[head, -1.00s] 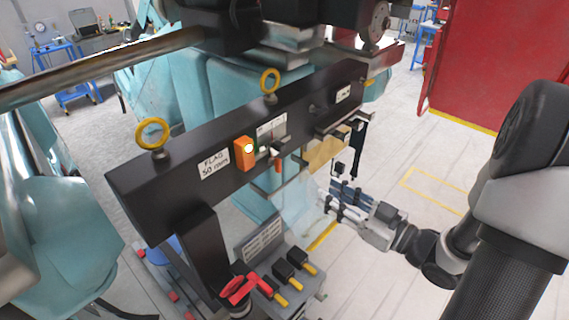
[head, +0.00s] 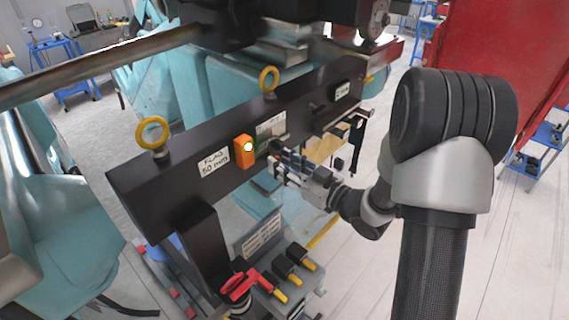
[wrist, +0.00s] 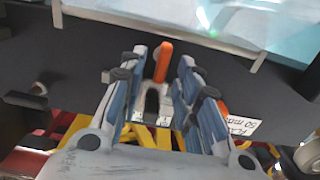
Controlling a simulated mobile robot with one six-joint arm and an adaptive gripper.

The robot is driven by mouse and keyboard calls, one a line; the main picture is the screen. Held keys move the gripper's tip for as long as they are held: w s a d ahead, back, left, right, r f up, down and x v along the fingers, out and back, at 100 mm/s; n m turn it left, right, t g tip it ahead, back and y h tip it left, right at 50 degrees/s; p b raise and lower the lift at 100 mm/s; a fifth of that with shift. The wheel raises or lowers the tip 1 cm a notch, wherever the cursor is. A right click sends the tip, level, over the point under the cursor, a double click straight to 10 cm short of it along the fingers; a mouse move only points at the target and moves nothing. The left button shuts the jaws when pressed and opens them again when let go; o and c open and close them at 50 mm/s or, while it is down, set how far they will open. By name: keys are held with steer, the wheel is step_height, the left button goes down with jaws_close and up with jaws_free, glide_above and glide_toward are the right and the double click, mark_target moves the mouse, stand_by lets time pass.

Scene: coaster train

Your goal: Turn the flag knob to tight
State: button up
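The flag knob (wrist: 165,62), a lever with an orange tip and a grey fork-shaped base, shows in the wrist view against the dark beam. My gripper (wrist: 162,58) is open, with one blue-grey finger on each side of the knob and narrow gaps beside it. In the head view my gripper (head: 275,157) is at the beam's front face and mostly hides the knob. The "FLAG 50 mm" label (head: 214,164) is left of it. The scale plate (head: 270,126) above the knob is partly visible; its markings are too small to read.
An orange box with a lit lamp (head: 244,151) sits just left of my gripper on the dark beam (head: 180,185). Yellow eyebolts (head: 152,132) stand on top. A red panel (head: 495,60) stands behind my arm.

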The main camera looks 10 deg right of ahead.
jaws_close()
stand_by(0.3)
steer(key=shift+m, duration=0.4)
steer(key=shift+w+d+f+m+p, duration=0.15)
steer(key=shift+m+p, duration=1.15)
steer(key=shift+m, duration=1.55)
steer(key=shift+w+d+f+m+p, duration=0.15)
steer(key=shift+m+p, duration=1.1)
steer(key=shift+m, duration=1.65)
steer(key=shift+d+f+m+p, duration=0.2)
steer(key=shift+m+p, duration=1.1)
steer(key=shift+m, duration=1.55)
